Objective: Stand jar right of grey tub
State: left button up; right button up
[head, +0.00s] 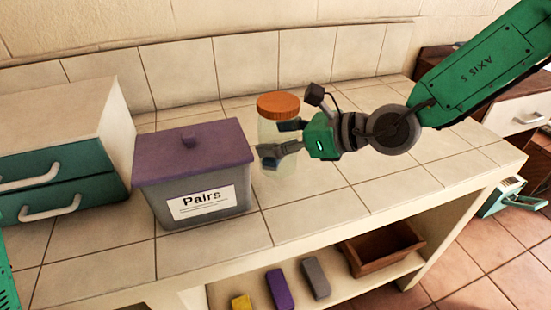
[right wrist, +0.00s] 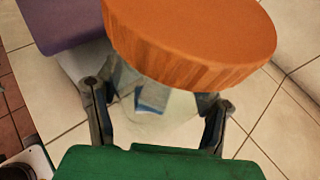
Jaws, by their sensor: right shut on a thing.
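A clear jar (head: 277,131) with an orange lid stands upright just right of the grey tub (head: 215,206), which has a purple lid and a "Pairs" label. My right gripper (head: 275,141) comes in from the right and is shut on the jar's body below the lid. In the right wrist view the orange lid (right wrist: 190,40) fills the top, with a finger on each side of the jar. The jar's base looks at or near the tiled counter; I cannot tell if it touches. My left gripper is not in view.
A small cabinet with teal drawers (head: 55,180) stands left of the tub. The tiled counter (head: 390,165) is clear to the right. A lower shelf holds a brown wooden box (head: 384,248) and several small blocks (head: 280,289).

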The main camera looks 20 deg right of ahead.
jog(key=f, duration=0.4)
jog(key=shift+w+d+f+b, duration=0.1)
jog(key=shift+d+f+b, duration=0.1)
jog(key=shift+d+b, duration=0.2)
jog(key=shift+a, duration=0.15)
jog(key=shift+a, duration=0.15)
jog(key=o, duration=1.5)
jog(key=shift+c, duration=0.2)
